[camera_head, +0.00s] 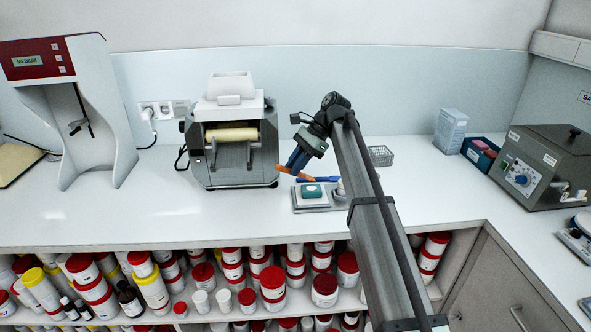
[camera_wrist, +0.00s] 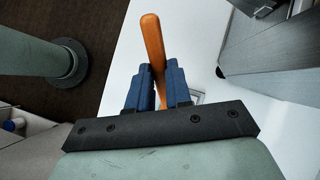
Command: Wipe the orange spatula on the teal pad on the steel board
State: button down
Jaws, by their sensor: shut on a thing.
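My gripper (camera_head: 296,165) has blue fingers and is shut on the orange spatula (camera_head: 306,177). In the wrist view the orange spatula (camera_wrist: 152,40) stands out beyond the blue fingers of my gripper (camera_wrist: 158,88). In the head view it lies slightly slanted, just above and behind the board as pictured. The teal pad (camera_head: 312,191) sits on the steel board (camera_head: 309,207) on the white bench. The spatula appears apart from the pad, though its exact height is hard to tell. The right part of the board is partly hidden by my arm.
A roller mill (camera_head: 231,165) stands close left of the board. The bench left of the board is clear.

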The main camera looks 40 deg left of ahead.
jog(key=shift+r, duration=1.75)
